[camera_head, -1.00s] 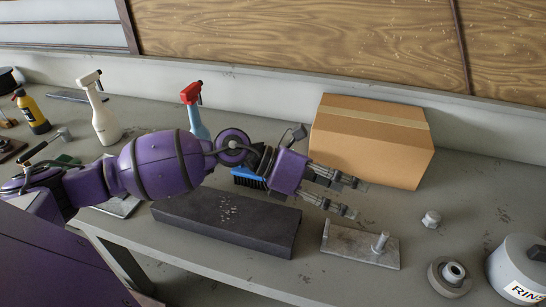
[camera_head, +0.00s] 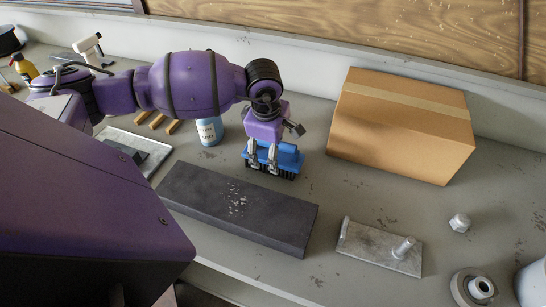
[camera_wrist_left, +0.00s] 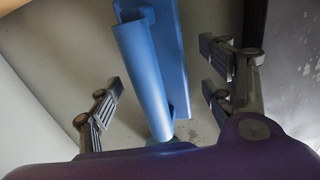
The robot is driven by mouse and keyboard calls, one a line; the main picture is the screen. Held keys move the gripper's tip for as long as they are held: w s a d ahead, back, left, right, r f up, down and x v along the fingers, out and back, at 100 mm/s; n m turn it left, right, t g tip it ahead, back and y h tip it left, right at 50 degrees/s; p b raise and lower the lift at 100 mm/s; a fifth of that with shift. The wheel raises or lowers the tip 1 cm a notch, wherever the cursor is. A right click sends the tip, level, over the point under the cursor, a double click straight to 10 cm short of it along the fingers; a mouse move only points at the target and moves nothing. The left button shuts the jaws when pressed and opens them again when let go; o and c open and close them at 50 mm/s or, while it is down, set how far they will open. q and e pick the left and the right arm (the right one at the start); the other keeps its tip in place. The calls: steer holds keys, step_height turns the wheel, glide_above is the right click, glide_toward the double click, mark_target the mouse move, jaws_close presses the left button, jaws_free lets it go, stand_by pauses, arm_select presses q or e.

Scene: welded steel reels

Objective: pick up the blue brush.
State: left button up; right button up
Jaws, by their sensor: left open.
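The blue brush (camera_head: 285,156) stands on the grey bench behind the dark block, bristles down. My left gripper (camera_head: 263,160) points down over it in the head view, its fingers overlapping the brush. In the left wrist view the blue brush (camera_wrist_left: 143,75) lies between the two spread fingers of the left gripper (camera_wrist_left: 165,95), with a visible gap on each side. The left gripper is open. My right gripper is in neither view.
A long dark block (camera_head: 240,207) lies in front of the brush. A cardboard box (camera_head: 400,130) stands to the right. A blue bottle (camera_head: 209,131) is close on the left, partly behind my arm. A metal plate with a post (camera_head: 380,247) lies front right.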

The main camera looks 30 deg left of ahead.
arm_select(q)
steer(key=shift+w+f, duration=0.2)
steer(key=shift+f, duration=0.7)
steer(key=shift+w+f, duration=0.15)
steer(key=shift+f, duration=0.75)
jaws_close()
